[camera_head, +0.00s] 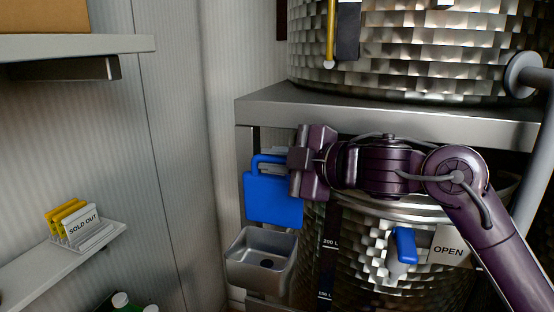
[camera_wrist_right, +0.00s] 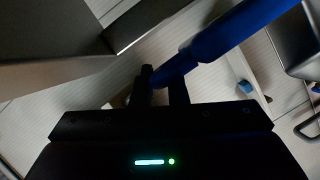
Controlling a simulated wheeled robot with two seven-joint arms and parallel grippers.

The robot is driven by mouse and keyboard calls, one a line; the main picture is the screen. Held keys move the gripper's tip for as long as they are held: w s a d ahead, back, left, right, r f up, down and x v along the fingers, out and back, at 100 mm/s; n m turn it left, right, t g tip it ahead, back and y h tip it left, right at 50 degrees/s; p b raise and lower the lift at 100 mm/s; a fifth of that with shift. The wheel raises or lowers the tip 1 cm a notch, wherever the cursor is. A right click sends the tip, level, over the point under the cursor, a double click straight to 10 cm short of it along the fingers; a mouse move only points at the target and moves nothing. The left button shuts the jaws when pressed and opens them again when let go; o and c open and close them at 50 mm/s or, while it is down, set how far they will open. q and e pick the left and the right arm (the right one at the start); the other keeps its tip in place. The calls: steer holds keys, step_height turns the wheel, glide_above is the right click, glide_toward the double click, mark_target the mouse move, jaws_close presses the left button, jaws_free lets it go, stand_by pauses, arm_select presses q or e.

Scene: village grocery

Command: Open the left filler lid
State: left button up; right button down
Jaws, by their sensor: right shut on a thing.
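The filler lid is a flat blue panel (camera_head: 273,198) with a blue loop handle on its top edge. It stands upright above a grey metal filler basin (camera_head: 262,262), whose inside and dark drain hole show. My right gripper (camera_head: 290,160) reaches in from the right at the handle and partly covers it. In the right wrist view my gripper fingers (camera_wrist_right: 163,88) are shut on the blue handle bar (camera_wrist_right: 225,38). My left gripper is not in view.
A metal shelf (camera_head: 390,112) runs just above my right arm, under an upper tank. The lower tank (camera_head: 365,265) has a blue tap (camera_head: 404,246) and an "OPEN" sign (camera_head: 449,248). A wall shelf with a "SOLD OUT" card (camera_head: 83,226) is at left.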

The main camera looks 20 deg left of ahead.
steer(key=c, duration=1.7)
jaws_free()
steer(key=shift+a+f, duration=0.15)
steer(key=shift+f, duration=0.25)
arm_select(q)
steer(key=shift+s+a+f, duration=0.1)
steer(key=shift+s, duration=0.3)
arm_select(e)
steer(key=shift+o, duration=1.2)
steer(key=shift+a, duration=0.15)
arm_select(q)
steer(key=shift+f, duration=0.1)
